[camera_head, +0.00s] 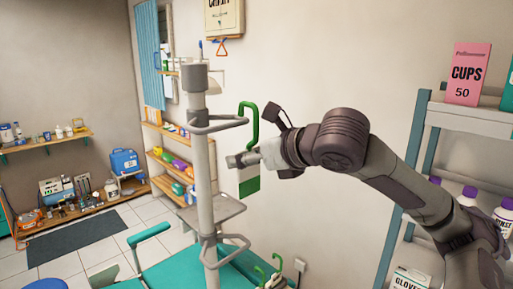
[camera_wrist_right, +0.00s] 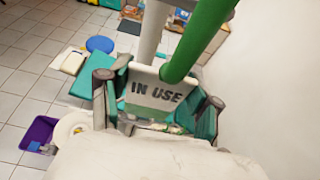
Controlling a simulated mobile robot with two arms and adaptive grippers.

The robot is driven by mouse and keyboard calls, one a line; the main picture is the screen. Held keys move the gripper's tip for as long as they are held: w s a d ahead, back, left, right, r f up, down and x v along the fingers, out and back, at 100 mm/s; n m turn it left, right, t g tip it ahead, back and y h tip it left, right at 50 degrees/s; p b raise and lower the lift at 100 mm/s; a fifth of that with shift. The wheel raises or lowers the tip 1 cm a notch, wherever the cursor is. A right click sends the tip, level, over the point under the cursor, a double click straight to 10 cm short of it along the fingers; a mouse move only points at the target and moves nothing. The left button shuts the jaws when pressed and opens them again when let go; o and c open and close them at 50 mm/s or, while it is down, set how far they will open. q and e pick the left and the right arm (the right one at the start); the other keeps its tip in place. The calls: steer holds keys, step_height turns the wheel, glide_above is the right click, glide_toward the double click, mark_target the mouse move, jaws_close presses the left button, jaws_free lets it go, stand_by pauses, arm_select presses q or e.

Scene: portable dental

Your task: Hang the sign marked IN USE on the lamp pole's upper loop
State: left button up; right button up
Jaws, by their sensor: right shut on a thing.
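The sign marked IN USE (camera_wrist_right: 157,93) shows its black lettering in the right wrist view, with its thick green hook (camera_wrist_right: 202,40) rising toward the camera. In the head view, the sign (camera_head: 249,186) hangs below my right gripper (camera_head: 240,160), with its green hook (camera_head: 250,108) above the gripper. My right gripper is shut on the sign. The grey lamp pole (camera_head: 202,165) stands just left of it. The pole's upper loop (camera_head: 217,124) reaches right toward the hook; I cannot tell if they touch. My left gripper is out of view.
A lower loop (camera_head: 232,242) and a small grey tray (camera_head: 215,212) are on the pole. More green hooks (camera_head: 277,263) stand near the teal chair (camera_head: 172,268). A shelf unit (camera_head: 475,120) with a pink cups box (camera_head: 468,75) stands at right.

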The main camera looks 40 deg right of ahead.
steer(key=shift+w+a+r+p, duration=0.15)
steer(key=shift+w+p, duration=0.7)
steer(key=shift+w, duration=0.25)
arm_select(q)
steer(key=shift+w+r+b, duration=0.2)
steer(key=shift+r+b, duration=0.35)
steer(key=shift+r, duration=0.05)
arm_select(e)
steer(key=shift+w+f, duration=0.55)
steer(key=shift+f, duration=0.25)
steer(key=shift+w+f, duration=0.5)
steer(key=shift+f, duration=0.25)
steer(key=o, duration=1.2)
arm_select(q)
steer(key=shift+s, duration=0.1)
arm_select(e)
steer(key=shift+s, duration=0.1)
